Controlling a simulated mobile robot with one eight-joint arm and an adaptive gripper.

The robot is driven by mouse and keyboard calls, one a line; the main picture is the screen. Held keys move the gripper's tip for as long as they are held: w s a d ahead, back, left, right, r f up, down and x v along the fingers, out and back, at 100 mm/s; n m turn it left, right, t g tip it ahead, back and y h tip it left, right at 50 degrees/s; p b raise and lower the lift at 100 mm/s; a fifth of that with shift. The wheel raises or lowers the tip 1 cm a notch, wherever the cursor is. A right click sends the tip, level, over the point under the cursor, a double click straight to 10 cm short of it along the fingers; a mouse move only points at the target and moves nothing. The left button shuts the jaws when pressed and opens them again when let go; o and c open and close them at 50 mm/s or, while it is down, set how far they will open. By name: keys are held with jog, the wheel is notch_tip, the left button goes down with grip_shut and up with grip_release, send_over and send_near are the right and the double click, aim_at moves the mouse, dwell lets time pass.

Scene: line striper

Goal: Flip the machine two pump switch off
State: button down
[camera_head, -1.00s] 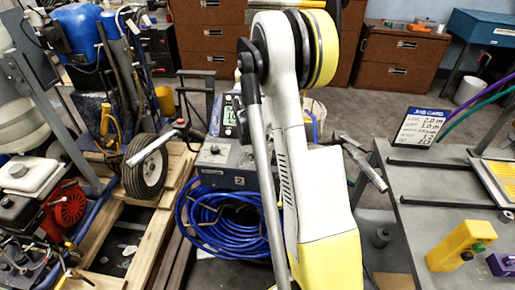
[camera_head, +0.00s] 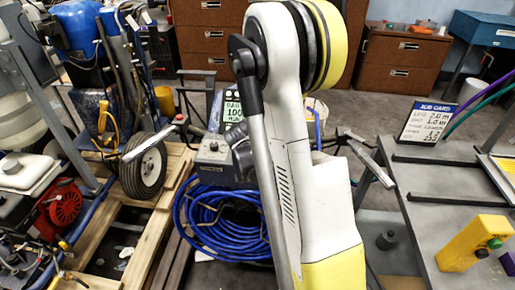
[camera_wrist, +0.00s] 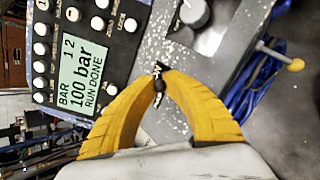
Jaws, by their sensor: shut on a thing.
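Machine two's grey, speckled panel (camera_wrist: 165,35) fills the middle of the wrist view. A small black switch lever (camera_wrist: 160,67) stands up from it, between the tips of my gripper (camera_wrist: 159,82). The yellow fingers are bowed and shut on this lever; the tips hide most of it, so its on or off position cannot be told. Left of it, the display (camera_wrist: 85,75) reads 100 bar and RUN DONE. In the head view the display (camera_head: 233,110) shows beside my arm, which hides my gripper and the switch.
In the wrist view, a dark round knob (camera_wrist: 194,12) sits above right of my fingers and round buttons (camera_wrist: 97,23) surround the display. In the head view, a blue hose coil (camera_head: 222,225) lies below the machine, a wheel (camera_head: 145,170) stands left, and a bench (camera_head: 430,205) stands right.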

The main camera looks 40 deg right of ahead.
jog(key=c, duration=1.4)
grip_release()
jog(key=v, duration=1.2)
